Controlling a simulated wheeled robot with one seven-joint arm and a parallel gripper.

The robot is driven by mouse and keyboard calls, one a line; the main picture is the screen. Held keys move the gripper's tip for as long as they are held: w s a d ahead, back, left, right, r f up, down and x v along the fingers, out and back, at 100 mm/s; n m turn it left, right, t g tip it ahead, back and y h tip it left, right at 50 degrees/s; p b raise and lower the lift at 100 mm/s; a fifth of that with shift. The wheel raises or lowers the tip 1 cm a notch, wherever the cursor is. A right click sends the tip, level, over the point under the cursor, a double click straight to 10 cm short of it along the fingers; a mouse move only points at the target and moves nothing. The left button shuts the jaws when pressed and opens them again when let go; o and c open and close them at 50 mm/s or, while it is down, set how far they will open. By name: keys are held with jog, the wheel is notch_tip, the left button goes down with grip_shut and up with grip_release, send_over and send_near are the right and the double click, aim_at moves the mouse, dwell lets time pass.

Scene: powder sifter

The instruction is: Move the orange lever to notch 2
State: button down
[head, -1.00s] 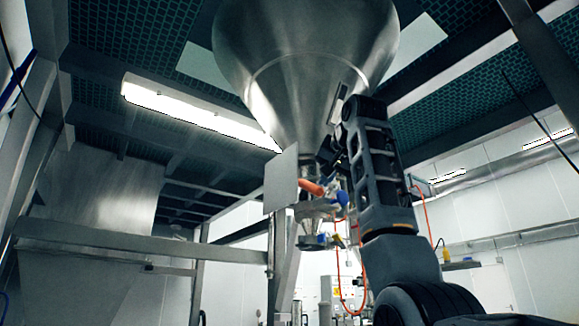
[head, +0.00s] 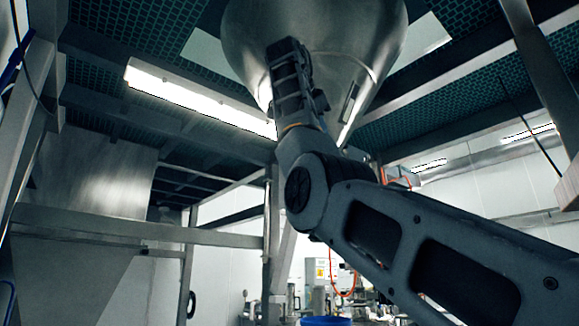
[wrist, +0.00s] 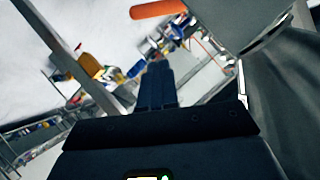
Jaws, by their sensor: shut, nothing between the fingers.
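The orange lever (wrist: 156,9) shows at the top edge of the wrist view as a rounded orange bar. In the head view my arm hides it. My gripper (wrist: 156,68) is shut and empty, its fingers together below the lever in the wrist picture. A gap shows between the fingertips and the lever in that picture; their distance in depth is unclear. No notch markings can be read.
The large steel hopper (head: 370,60) hangs above, behind my arm. A grey panel (wrist: 235,18) lies right of the lever in the wrist view. Steel frame beams (head: 130,228) stand at left. A blue container top (head: 325,321) shows low in the middle.

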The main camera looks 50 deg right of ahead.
jog(key=w+a+f+p+x, duration=0.1)
jog(key=f+x, duration=0.1)
jog(key=x, duration=1)
jog(key=shift+w+p, duration=0.2)
jog(key=shift+p, duration=0.1)
jog(key=shift+a, duration=0.1)
